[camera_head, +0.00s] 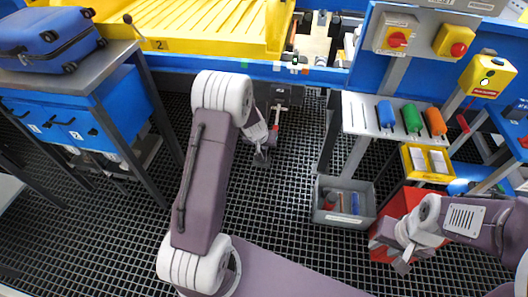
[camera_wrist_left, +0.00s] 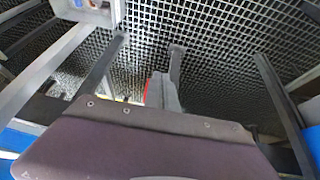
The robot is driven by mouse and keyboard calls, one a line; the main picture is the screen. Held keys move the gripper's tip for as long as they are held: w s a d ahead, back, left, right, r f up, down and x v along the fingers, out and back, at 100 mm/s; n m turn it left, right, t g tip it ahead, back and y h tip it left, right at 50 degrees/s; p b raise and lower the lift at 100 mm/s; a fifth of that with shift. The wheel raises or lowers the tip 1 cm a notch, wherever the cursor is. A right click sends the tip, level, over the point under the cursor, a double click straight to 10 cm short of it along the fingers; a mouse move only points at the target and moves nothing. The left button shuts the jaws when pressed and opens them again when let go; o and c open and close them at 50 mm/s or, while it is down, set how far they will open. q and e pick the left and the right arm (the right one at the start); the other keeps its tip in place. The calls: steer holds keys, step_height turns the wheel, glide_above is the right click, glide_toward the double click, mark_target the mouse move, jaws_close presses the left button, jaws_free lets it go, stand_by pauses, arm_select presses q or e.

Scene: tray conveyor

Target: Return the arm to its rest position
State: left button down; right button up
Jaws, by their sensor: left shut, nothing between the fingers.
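My left arm comes in from the lower left of the head view. Its purple link rises to a white joint, and the wrist hangs in front of the blue conveyor frame. The left gripper (camera_head: 262,157) is small there, shut and empty, above the black grating floor. My right gripper (camera_head: 403,264) is at the lower right, in front of a red box (camera_head: 383,251). I cannot tell whether it is open.
A yellow tray (camera_head: 275,30) lies on the conveyor, whose blue frame (camera_head: 215,66) runs close behind the left wrist. A blue suitcase (camera_head: 48,42) lies on the left table (camera_head: 100,75). A grey bin (camera_head: 322,213) stands right of the left gripper. Open grating floor lies between.

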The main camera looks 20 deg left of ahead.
steer(key=shift+w+f, duration=0.15)
steer(key=shift+f, duration=0.1)
stand_by(0.3)
